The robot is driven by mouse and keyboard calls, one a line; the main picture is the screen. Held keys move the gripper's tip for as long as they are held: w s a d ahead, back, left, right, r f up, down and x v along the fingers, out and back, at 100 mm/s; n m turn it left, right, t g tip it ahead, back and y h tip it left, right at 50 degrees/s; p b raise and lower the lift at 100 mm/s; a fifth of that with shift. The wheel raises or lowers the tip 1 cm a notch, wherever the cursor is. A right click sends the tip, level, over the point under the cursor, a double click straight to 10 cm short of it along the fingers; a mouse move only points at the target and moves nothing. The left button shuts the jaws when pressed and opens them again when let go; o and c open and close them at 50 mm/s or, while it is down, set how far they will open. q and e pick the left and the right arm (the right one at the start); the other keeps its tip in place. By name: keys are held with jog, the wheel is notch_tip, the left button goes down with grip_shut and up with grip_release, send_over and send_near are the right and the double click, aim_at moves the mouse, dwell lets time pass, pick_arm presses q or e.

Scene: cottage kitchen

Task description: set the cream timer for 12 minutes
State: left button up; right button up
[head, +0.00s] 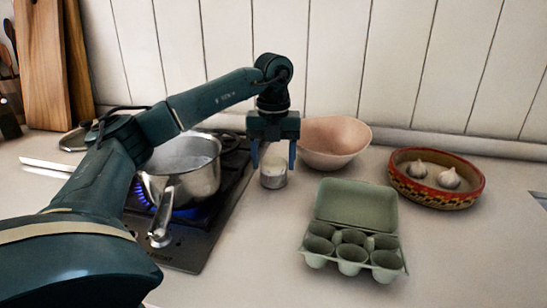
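The cream timer (273,178) is a small upright cylinder with a pale top and a greyish lower part. It stands on the counter between the stove and the pink bowl. My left gripper (273,165) points down from above it. Its two fingers are apart, one at each side of the timer's upper part, with a visible gap to it. The timer's markings are too small to read, and the gripper's body hides part of the view above it. My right gripper is not in view.
A steel pot (185,178) sits over a blue flame on the hob (205,235), left of the timer. A pink bowl (335,142) is close on the right. An open green egg carton (355,210) and a bowl with garlic (400,190) stand further right.

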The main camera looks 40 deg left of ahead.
pick_arm(q)
jog(key=c, duration=0.6)
jog(key=shift+r+m+p, duration=0.2)
jog(key=shift+m+p, duration=0.1)
jog(key=shift+p, duration=0.25)
jog(key=shift+r+m+p, duration=0.1)
jog(key=shift+m+p, duration=0.7)
jog(key=shift+p, duration=0.15)
jog(key=shift+f+m, duration=0.2)
jog(key=shift+m, duration=0.2)
jog(key=shift+a, duration=0.1)
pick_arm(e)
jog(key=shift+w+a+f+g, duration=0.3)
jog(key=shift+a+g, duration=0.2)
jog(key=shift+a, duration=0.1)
pick_arm(q)
jog(key=shift+f, duration=0.1)
jog(key=o, duration=1)
